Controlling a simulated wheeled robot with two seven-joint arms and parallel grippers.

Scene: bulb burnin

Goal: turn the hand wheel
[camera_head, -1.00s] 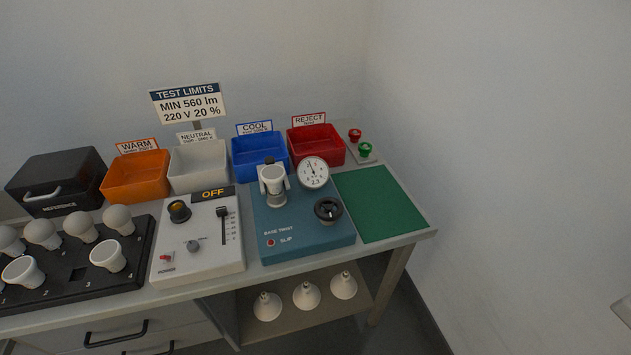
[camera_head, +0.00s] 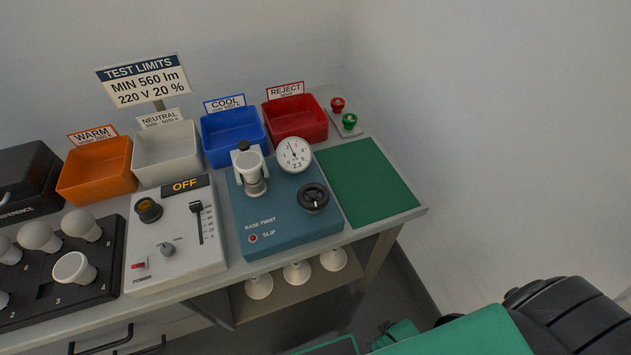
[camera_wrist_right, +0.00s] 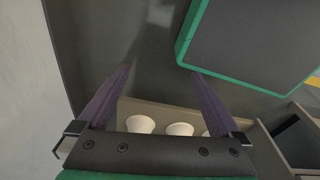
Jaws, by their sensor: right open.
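The black hand wheel (camera_head: 314,197) sits on the top right of the blue base twist unit (camera_head: 285,230). A round dial (camera_head: 294,155) stands behind the wheel, and a white bulb-shaped piece (camera_head: 253,173) sits in a clamp to its left. My right arm shows at the lower right of the head view, well below and right of the wheel and off the table. In the right wrist view my right gripper (camera_wrist_right: 160,72) is open with nothing between its fingers. The wheel is not in that view. My left gripper is not in view.
A grey power panel (camera_head: 175,250) stands left of the blue unit. A green mat (camera_head: 367,182) lies to its right, clear of objects. Coloured bins, including the red one (camera_head: 296,120), line the back. A wall closes off the right.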

